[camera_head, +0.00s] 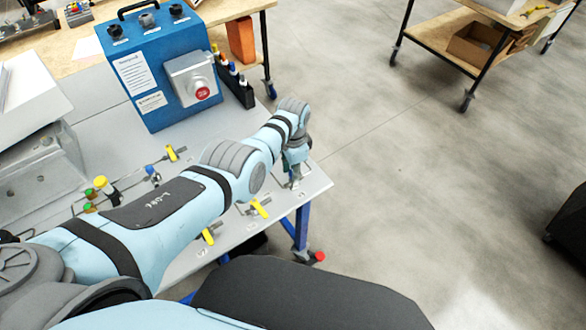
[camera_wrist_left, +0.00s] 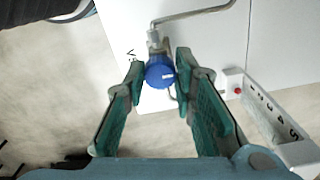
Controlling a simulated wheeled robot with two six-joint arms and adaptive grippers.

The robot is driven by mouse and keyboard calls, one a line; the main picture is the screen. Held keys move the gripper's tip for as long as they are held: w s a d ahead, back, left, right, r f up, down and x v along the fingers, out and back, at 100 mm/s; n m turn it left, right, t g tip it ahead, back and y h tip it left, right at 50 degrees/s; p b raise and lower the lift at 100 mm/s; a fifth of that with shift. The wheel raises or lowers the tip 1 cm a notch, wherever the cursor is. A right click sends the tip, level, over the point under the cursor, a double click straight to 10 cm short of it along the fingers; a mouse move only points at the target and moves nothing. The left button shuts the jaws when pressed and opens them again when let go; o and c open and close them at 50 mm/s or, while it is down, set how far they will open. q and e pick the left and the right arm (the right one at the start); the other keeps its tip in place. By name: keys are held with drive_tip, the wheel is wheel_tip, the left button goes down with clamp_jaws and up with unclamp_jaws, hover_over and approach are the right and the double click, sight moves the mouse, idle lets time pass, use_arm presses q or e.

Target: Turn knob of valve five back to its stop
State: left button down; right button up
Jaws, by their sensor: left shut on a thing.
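The blue knob (camera_wrist_left: 160,73) with a white line on its face sits on a metal valve body at the table edge in the left wrist view. A metal pipe (camera_wrist_left: 195,14) runs from the valve to the upper right. A small black label beside it is only partly readable. My left gripper (camera_head: 293,172) reaches over the table's right corner. In the wrist view its two green fingers stand on either side of the knob, shut on it. In the head view the gripper and arm hide the knob. My right gripper is not in view.
A blue box (camera_head: 160,75) with a red button (camera_head: 203,93) stands behind my arm. Yellow-handled valves (camera_head: 260,208) and a blue-topped valve (camera_head: 149,169) are on the grey table (camera_head: 105,122). Open floor lies beyond the right edge.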

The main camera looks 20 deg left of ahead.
use_arm(q)
drive_tip(key=shift+s+d+f, duration=0.1)
drive_tip(key=c, duration=1.6)
unclamp_jaws()
drive_tip(key=shift+c, duration=0.2)
drive_tip(key=o, duration=0.3)
wheel_tip(320, 180, up, 12)
drive_tip(key=shift+d, duration=0.1)
